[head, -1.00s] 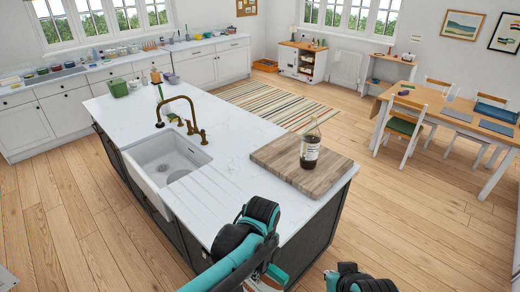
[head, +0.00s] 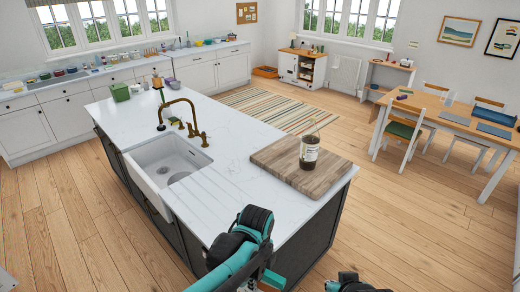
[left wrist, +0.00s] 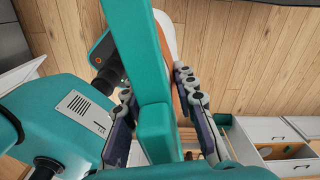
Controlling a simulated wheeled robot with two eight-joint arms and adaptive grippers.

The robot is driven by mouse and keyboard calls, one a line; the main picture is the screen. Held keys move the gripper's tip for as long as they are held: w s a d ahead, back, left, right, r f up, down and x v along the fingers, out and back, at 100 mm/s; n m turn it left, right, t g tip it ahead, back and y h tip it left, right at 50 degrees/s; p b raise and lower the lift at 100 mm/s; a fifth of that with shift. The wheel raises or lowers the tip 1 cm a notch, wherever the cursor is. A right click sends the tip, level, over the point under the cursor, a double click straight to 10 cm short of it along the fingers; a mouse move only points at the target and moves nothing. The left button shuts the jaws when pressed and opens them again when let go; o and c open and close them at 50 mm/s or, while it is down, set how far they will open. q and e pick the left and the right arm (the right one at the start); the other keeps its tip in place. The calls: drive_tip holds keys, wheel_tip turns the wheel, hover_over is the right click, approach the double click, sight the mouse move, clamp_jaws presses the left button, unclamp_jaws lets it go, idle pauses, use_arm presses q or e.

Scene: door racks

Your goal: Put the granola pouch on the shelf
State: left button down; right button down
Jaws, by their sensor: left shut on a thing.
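My left gripper (left wrist: 160,118) shows in the left wrist view, with dark padded fingers on both sides of a teal link of mine. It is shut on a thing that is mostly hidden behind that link. Only a thin orange-brown and white strip (left wrist: 180,92) of it shows, which seems to be the granola pouch. In the head view my left arm reaches in at the bottom middle, beside the island's near end, and its gripper is not clear. A bit of my right arm shows at the bottom, but its gripper does not. I cannot make out the target shelf.
A white-topped island (head: 235,180) with a sink (head: 168,160) and brass tap fills the middle. A jar (head: 309,152) stands on a wooden board (head: 285,172) at its near right corner. A dining table (head: 450,118) with chairs is at right. Wood floor right of the island is clear.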

use_arm(q)
drive_tip(key=w+a+f+n+b, duration=0.1)
drive_tip(key=a+f+n+b, duration=0.4)
drive_tip(key=f+n+b, duration=0.2)
drive_tip(key=w+a+f+n+b, duration=0.2)
drive_tip(key=a+f+n+b, duration=0.4)
drive_tip(key=f+n, duration=0.3)
drive_tip(key=w+a+f+n+b, duration=0.2)
drive_tip(key=a+f+n+b, duration=0.4)
drive_tip(key=f, duration=0.7)
drive_tip(key=shift+f+n+b, duration=0.2)
drive_tip(key=shift+n+b, duration=0.8)
drive_tip(key=shift+b, duration=0.25)
drive_tip(key=shift+w+a, duration=0.1)
